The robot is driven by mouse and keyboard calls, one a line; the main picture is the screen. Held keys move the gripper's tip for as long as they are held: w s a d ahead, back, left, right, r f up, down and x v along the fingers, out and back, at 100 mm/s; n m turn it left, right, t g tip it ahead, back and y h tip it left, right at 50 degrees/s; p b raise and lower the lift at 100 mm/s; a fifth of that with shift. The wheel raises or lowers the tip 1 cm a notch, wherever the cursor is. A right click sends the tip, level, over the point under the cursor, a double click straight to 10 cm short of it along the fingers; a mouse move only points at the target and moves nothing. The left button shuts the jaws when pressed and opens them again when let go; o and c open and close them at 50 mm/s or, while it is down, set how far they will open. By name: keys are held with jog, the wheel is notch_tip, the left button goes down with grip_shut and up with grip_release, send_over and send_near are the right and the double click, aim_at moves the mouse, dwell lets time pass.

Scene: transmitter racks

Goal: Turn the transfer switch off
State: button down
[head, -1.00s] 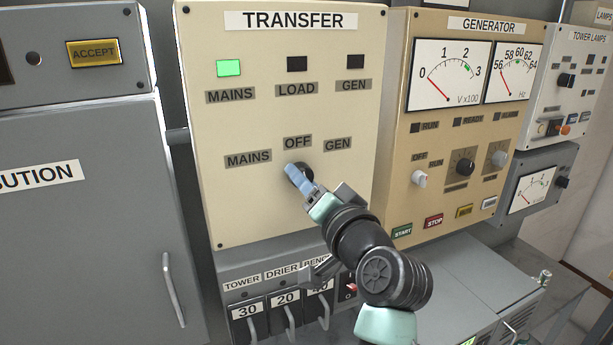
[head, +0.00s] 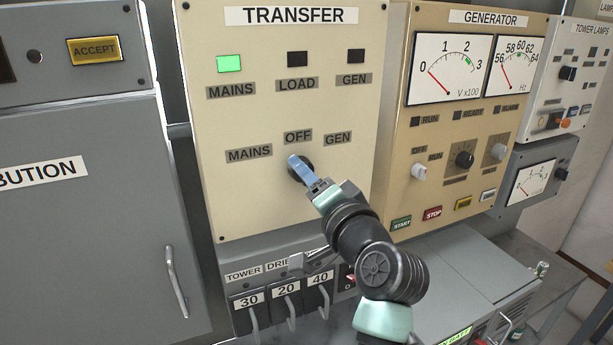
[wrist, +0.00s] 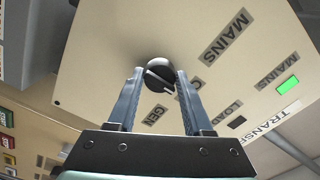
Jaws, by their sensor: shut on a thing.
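The beige TRANSFER panel (head: 225,205) has a round black transfer switch knob (head: 308,165) below labels MAINS, OFF (head: 298,136) and GEN. My gripper (head: 298,168) is at the knob and partly covers it in the head view. In the wrist view the two fingers of my gripper (wrist: 156,88) stand on either side of the black knob (wrist: 157,66), shut on it. A pale line crosses the knob's face; I cannot tell exactly which label it points to. The green MAINS lamp (head: 229,64) is lit; the LOAD and GEN lamps are dark.
The GENERATOR panel (head: 395,190) with meters and knobs is to the right. Breaker handles (head: 286,305) stick out below the TRANSFER panel. A grey cabinet (head: 80,240) with a handle is at left. The panel face left of my gripper is clear.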

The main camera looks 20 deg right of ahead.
jog(key=shift+c, duration=1.6)
grip_release()
jog(key=shift+s, duration=0.1)
jog(key=s+b, duration=0.4)
jog(key=s, duration=0.8)
jog(key=shift+s+d, duration=0.2)
jog(key=shift+s, duration=0.2)
jog(key=s+a+r+n+t, duration=0.4)
jog(key=a+r, duration=0.5)
jog(key=r, duration=0.3)
jog(key=s+a+r+n+t, duration=0.4)
jog(key=a+r+n, duration=0.3)
jog(key=a+r, duration=0.3)
jog(key=shift+s+r+n+t+h, duration=0.2)
jog(key=shift+r+n+t+h, duration=0.1)
jog(key=shift+r+t, duration=0.5)
